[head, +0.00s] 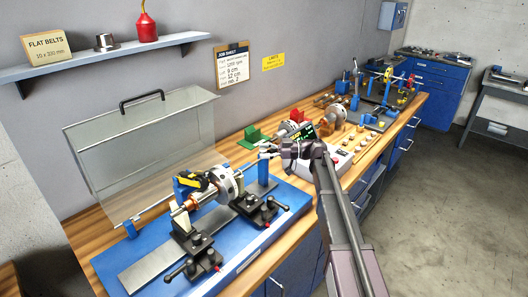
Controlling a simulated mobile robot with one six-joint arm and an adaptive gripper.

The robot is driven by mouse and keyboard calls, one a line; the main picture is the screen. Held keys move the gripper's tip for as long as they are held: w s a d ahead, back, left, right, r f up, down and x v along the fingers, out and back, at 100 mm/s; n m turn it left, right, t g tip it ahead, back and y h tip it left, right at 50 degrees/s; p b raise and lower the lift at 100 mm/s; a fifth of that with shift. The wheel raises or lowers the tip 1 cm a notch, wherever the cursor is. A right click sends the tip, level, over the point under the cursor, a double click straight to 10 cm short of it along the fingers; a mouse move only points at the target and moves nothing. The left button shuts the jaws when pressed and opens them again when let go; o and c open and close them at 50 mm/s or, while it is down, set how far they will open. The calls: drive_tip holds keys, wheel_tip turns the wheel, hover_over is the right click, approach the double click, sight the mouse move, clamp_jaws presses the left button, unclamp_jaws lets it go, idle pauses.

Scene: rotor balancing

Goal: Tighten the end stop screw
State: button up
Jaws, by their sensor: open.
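The balancing machine stands on a blue base plate (110,268) on the near bench. Its rotor (226,184), a pale disc on a coppery shaft, rests across dark supports with black-handled clamps (262,212). A blue upright post (263,172) stands at the machine's right end. My gripper (265,151) is open, pointing left, at the top of this post. I cannot tell whether it touches the post. The end stop screw is too small to make out; my gripper may hide it.
A clear guard with a black handle (141,97) stands raised behind the machine. A white control box (337,166) with a screen sits right of my gripper. A shelf (110,52) hangs on the wall. Floor at right is clear.

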clamp_jaws()
drive_tip(key=shift+s+m+t, duration=0.1)
drive_tip(key=shift+m+t, duration=0.4)
drive_tip(key=shift+t, duration=0.3)
drive_tip(key=m+t, duration=0.1)
drive_tip(key=t, duration=0.1)
drive_tip(key=m+t, duration=0.2)
drive_tip(key=t, duration=0.1)
drive_tip(key=shift+s+a, duration=0.1)
drive_tip(key=shift+s, duration=0.1)
drive_tip(key=m+t+h, duration=0.1)
drive_tip(key=m+t, duration=0.1)
drive_tip(key=t, duration=0.1)
drive_tip(key=m+t+h, duration=0.2)
drive_tip(key=t, duration=0.1)
drive_tip(key=shift+m, duration=0.4)
drive_tip(key=m+t+h, duration=0.3)
drive_tip(key=h, duration=0.1)
drive_tip(key=m+t+h, duration=0.3)
drive_tip(key=shift+w+a+h, duration=0.15)
drive_tip(key=shift+w+h, duration=0.05)
drive_tip(key=shift+h, duration=0.2)
drive_tip(key=shift+m+t+h, duration=0.4)
drive_tip(key=shift+m+h, duration=0.8)
drive_tip(key=shift+h, duration=0.65)
drive_tip(key=shift+m+t+h, duration=0.4)
drive_tip(key=shift+m+h, duration=0.8)
drive_tip(key=shift+h, duration=1.05)
